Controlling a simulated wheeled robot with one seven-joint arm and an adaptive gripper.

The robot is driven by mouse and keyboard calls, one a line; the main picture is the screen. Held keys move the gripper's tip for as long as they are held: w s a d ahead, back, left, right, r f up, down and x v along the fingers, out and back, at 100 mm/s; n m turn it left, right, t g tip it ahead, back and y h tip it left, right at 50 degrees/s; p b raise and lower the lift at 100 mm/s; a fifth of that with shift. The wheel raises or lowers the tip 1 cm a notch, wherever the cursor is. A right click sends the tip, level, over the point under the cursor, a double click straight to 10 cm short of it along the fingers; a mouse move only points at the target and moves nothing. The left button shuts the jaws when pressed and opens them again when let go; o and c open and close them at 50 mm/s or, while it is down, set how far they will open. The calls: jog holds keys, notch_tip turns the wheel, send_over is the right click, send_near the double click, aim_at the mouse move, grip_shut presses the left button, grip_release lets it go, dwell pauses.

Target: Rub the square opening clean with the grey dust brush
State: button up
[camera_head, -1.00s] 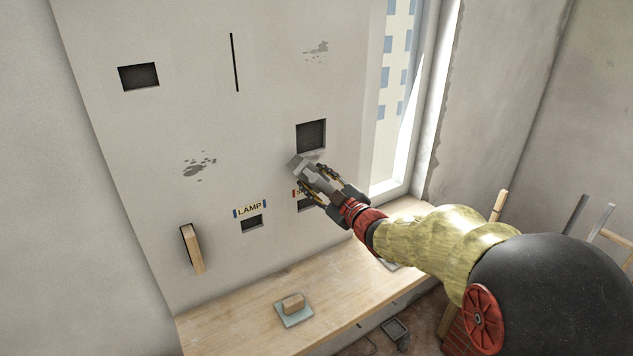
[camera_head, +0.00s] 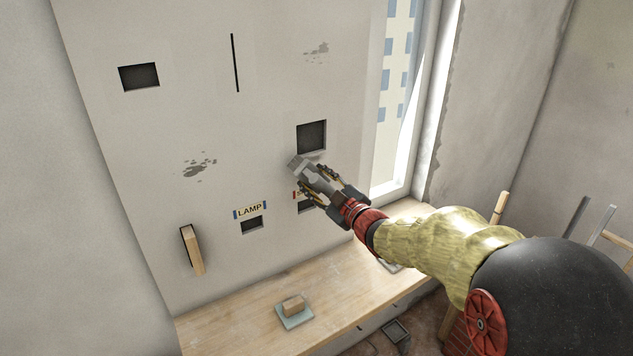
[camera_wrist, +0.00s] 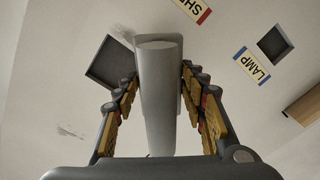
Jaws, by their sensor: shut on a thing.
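My gripper (camera_head: 316,178) is shut on the grey dust brush (camera_head: 301,163), whose head is just below the opening's lower left corner. In the wrist view the brush's grey handle (camera_wrist: 158,105) runs between the fingers, and its far end overlaps the edge of the opening. I cannot tell whether the brush touches the wall. Its bristles are hidden.
A LAMP label (camera_head: 250,210) sits above a smaller opening (camera_head: 252,224). Another opening (camera_head: 305,206) is partly behind my gripper. A wooden piece (camera_head: 194,250) sticks out of the wall at left. A block (camera_head: 293,304) rests on a small tray on the wooden bench (camera_head: 235,320).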

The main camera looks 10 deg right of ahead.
jog(key=shift+b+x, duration=0.4)
jog(key=shift+x, duration=1.35)
jog(key=shift+d, duration=0.1)
